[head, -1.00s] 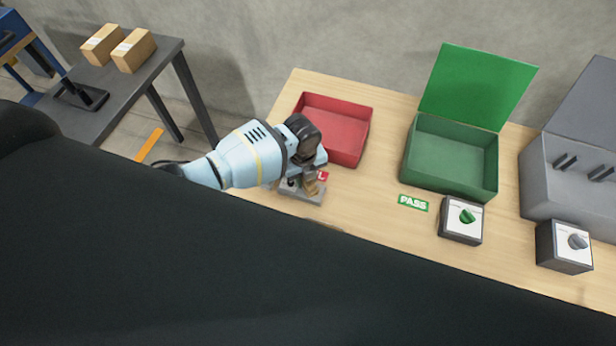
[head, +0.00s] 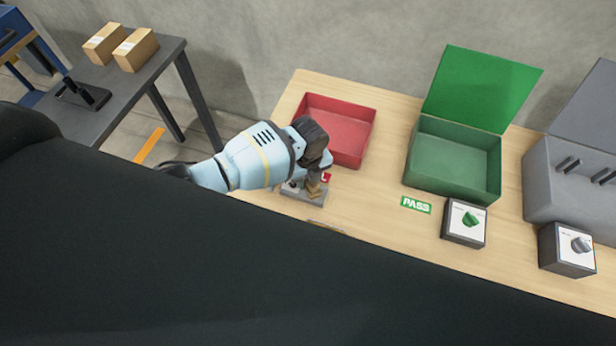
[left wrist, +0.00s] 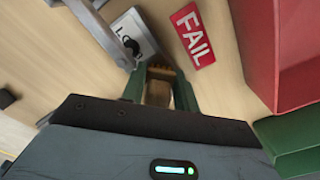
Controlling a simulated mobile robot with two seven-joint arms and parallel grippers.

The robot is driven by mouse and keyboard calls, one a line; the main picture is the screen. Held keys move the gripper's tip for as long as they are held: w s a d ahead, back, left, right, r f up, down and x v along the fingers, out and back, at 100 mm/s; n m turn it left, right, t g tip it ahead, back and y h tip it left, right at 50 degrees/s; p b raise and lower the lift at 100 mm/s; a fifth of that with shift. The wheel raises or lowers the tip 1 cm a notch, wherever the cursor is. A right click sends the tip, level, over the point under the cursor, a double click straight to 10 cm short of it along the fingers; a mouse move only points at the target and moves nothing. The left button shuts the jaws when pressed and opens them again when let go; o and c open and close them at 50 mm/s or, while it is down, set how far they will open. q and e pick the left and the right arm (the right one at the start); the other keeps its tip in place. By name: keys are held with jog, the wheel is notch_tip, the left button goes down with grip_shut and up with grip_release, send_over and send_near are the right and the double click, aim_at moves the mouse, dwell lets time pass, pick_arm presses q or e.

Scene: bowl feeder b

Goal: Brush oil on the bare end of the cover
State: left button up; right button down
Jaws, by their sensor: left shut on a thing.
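My left gripper (head: 313,182) is low over a small grey fixture (head: 303,197) at the left end of the wooden bench. In the left wrist view, its green fingers (left wrist: 160,88) are shut on a brown, wood-coloured thing (left wrist: 158,93), which may be the brush. Its far end is hidden, so I cannot tell whether it touches anything. A white plate with black lettering and a dark spot (left wrist: 131,44) lies just beyond the fingers. I cannot make out the cover or its bare end. My right gripper is not in view.
A red FAIL label (left wrist: 194,35) lies beside the fingers, near the red bin (head: 352,161). An open green box (head: 450,185), a PASS label (head: 416,205), two knob boxes (head: 464,223) (head: 567,250) and a grey machine (head: 570,190) stand right.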

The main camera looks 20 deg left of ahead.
pick_arm(q)
jog(key=shift+d, duration=1.2)
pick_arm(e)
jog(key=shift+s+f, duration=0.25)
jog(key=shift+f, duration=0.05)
pick_arm(q)
jog(key=shift+d, duration=0.6)
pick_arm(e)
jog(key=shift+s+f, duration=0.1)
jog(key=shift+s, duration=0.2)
pick_arm(q)
jog(key=shift+r, duration=0.1)
